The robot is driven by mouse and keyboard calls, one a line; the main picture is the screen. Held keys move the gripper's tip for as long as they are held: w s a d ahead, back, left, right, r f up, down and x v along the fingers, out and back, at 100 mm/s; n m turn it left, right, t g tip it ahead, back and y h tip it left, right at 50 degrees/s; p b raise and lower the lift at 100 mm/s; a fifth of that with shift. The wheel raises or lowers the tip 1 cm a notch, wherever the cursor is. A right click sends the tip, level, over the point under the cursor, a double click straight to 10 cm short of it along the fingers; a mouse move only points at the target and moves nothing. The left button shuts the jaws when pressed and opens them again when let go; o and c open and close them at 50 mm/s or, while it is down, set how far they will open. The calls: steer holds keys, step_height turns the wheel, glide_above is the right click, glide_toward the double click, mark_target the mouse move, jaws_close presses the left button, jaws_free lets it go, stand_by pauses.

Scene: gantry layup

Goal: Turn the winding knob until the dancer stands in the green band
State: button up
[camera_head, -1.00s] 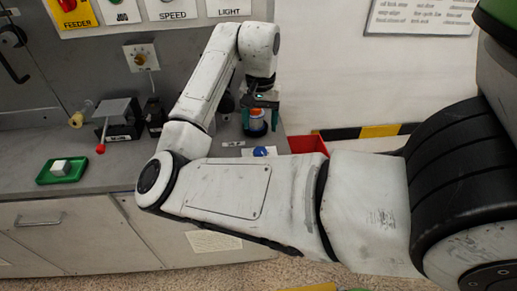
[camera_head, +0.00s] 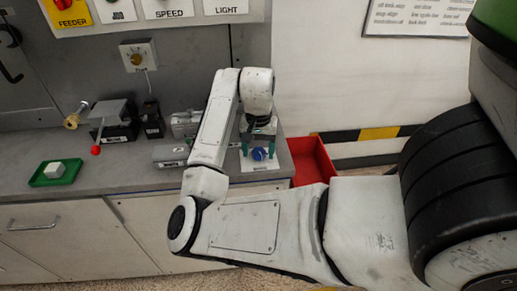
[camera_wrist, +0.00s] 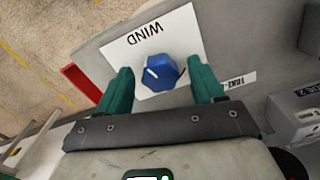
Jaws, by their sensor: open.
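The winding knob is blue with a white pointer line; it sits on a white plate marked WIND (camera_wrist: 135,45). In the wrist view the knob (camera_wrist: 160,72) lies between my gripper's teal fingers (camera_wrist: 159,66), with its pointer towards the upper left. The fingers are open, with a gap on each side. In the head view the knob (camera_head: 259,154) shows between the fingertips (camera_head: 258,148), at the right end of the bench. I cannot tell the fingertips' height against it. I cannot make out the dancer or the green band in either view.
A red bin (camera_head: 312,160) stands right of the bench end. Grey boxes (camera_head: 171,155) lie left of my gripper. Further left are a red-tipped lever (camera_head: 96,150) and a green tray (camera_head: 70,178) with a white block. A dial (camera_head: 138,56) is on the back wall.

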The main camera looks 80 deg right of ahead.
steer(key=shift+c, duration=0.2)
steer(key=c, duration=1)
steer(key=m+p, duration=0.1)
steer(key=m, duration=0.1)
steer(key=shift+m, duration=0.4)
steer(key=shift+w+m+p, duration=0.1)
steer(key=shift+m+p, duration=0.2)
steer(key=shift+m, duration=1.3)
steer(key=o, duration=1)
